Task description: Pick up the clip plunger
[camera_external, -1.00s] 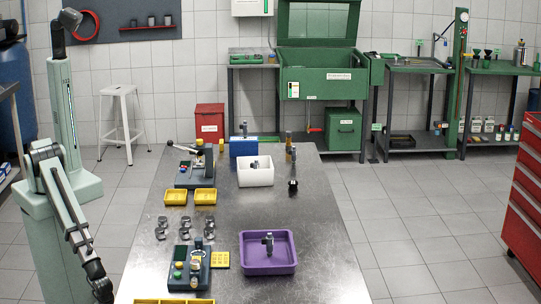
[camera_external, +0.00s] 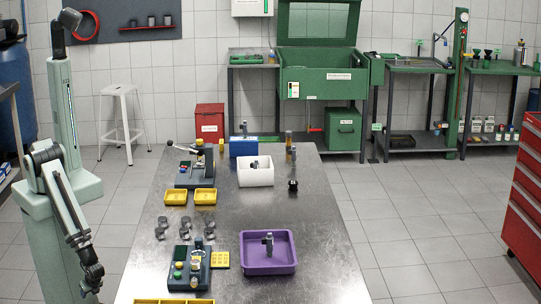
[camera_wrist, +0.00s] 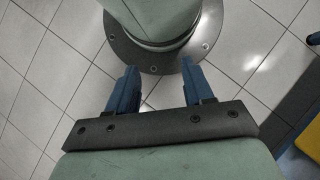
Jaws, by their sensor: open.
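My gripper (camera_external: 92,278) hangs beside the left edge of the steel table (camera_external: 335,275), clear of all the parts. In the wrist view my gripper (camera_wrist: 156,82) has its two blue fingers apart with only tiled floor and my base between them. I cannot tell for sure which part is the clip plunger. Small grey upright parts stand in the purple tray (camera_external: 268,267) and the white bin (camera_external: 256,178). A taller slim part (camera_external: 289,141) stands at the table's far end.
A dark fixture with coloured knobs (camera_external: 180,272) sits at the near left of the table, beside a small yellow tray (camera_external: 220,260). Grey clips (camera_external: 186,224) lie in rows behind it. A press (camera_external: 192,170) and a blue bin (camera_external: 243,147) stand farther back. The table's right side is clear.

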